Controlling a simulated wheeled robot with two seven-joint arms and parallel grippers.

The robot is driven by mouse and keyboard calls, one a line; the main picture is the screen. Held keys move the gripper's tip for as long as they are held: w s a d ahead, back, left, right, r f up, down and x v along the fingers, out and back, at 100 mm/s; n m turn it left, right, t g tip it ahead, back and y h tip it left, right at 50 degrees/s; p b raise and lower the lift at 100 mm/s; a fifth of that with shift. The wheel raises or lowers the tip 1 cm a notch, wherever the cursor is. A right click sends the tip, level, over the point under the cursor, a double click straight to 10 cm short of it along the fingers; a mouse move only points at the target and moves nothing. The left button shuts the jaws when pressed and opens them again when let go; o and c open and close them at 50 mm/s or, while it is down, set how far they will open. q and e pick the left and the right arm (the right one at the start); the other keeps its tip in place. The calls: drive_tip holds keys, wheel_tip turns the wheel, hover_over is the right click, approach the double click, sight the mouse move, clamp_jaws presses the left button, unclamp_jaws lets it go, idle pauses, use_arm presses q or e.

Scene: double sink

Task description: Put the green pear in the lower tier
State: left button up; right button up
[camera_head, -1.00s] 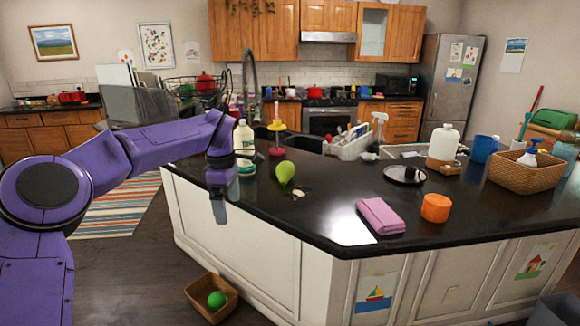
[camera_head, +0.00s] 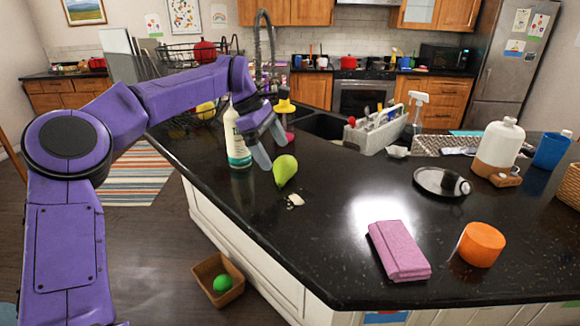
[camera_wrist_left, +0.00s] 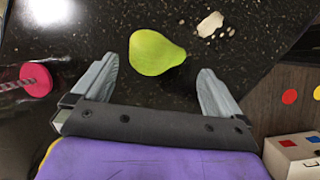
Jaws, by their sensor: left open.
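The green pear (camera_head: 286,170) lies on the black counter near its left edge, beside a white bottle. My left gripper (camera_head: 272,148) is open and empty just behind and left of the pear. In the left wrist view the pear (camera_wrist_left: 155,53) shows between and slightly beyond the two fingertips (camera_wrist_left: 157,66), apart from both. A black wire rack (camera_head: 178,55) stands behind my left arm, with a red item in its upper tier. Its lower tier is mostly hidden by the arm; a yellow item (camera_head: 206,109) shows there. My right gripper is not in view.
The white bottle (camera_head: 236,140) stands close left of the gripper. A pink-based plunger-like item (camera_head: 286,118) with a yellow top stands behind. White crumbs (camera_head: 295,200) lie in front of the pear. A pink cloth (camera_head: 399,250) and orange cylinder (camera_head: 482,244) are front right.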

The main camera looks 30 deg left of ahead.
sight(280, 160)
use_arm(q)
drive_tip(key=shift+s+d+f, duration=0.15)
drive_tip(key=shift+s+f, duration=0.05)
drive_tip(key=shift+f, duration=0.05)
drive_tip(key=w+f, duration=0.1)
drive_tip(key=w+d+f+p, duration=0.1)
drive_tip(key=f, duration=0.3)
drive_tip(key=shift+w+d+f, duration=0.15)
drive_tip(key=shift+w+d, duration=0.2)
drive_tip(key=shift+w, duration=0.05)
drive_tip(key=shift+s, duration=0.35)
drive_tip(key=shift+w, duration=0.1)
drive_tip(key=c, duration=0.9)
